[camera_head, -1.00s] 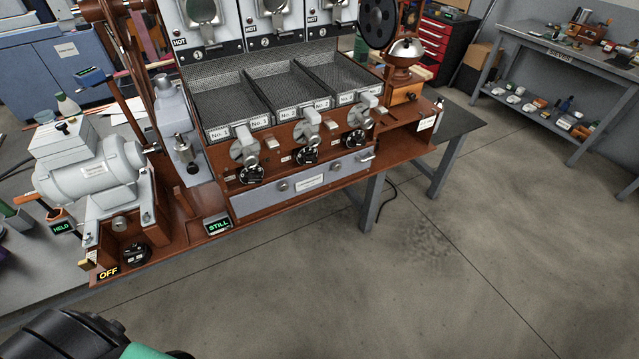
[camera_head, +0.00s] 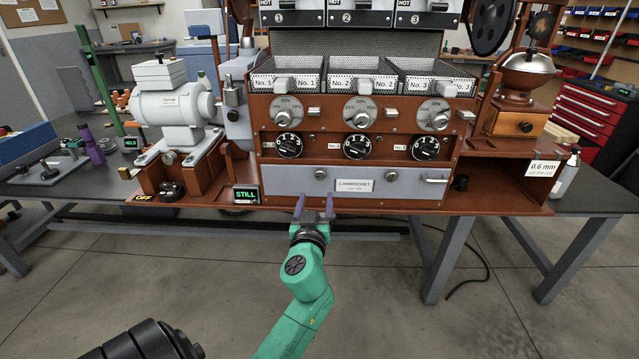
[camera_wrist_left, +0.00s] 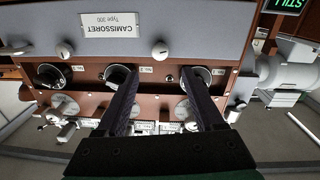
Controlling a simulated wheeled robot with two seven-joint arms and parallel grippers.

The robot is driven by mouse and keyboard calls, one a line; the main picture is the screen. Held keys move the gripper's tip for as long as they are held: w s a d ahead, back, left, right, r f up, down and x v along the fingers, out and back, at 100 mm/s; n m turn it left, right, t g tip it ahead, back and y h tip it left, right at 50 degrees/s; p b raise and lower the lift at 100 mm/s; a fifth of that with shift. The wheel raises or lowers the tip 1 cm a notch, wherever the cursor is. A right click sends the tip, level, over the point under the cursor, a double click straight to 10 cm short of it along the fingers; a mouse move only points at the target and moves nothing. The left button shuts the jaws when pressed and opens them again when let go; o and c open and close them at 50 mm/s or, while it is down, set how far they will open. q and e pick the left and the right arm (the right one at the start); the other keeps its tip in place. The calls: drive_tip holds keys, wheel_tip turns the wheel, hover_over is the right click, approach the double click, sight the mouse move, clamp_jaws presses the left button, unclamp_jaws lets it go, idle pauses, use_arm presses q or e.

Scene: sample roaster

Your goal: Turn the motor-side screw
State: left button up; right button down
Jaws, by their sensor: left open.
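The grey front panel (camera_head: 300,183) carries a label and two small round screw heads. The screw on the motor's side (camera_head: 322,174) is left of the label; in the upside-down left wrist view (camera_wrist_left: 160,50) it is right of the label. The other screw (camera_head: 391,175) is on the label's far side. The motor (camera_head: 172,105) stands at the left. My left gripper (camera_head: 314,208) is open and empty, in front of the panel's lower edge, below and apart from the screws. Its two fingers (camera_wrist_left: 160,88) also show in the left wrist view. My right gripper is not in view.
Black numbered dials (camera_head: 289,145) and round gate knobs (camera_head: 363,110) sit above the panel. A drawer handle (camera_head: 436,180) sticks out at its right. A display (camera_head: 246,194) reads STILL, beside a black OFF knob (camera_head: 172,190). The floor in front is open.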

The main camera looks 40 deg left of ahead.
sight(320, 177)
use_arm(q)
drive_tip(key=x, duration=1)
drive_tip(key=shift+f, duration=0.1)
clamp_jaws()
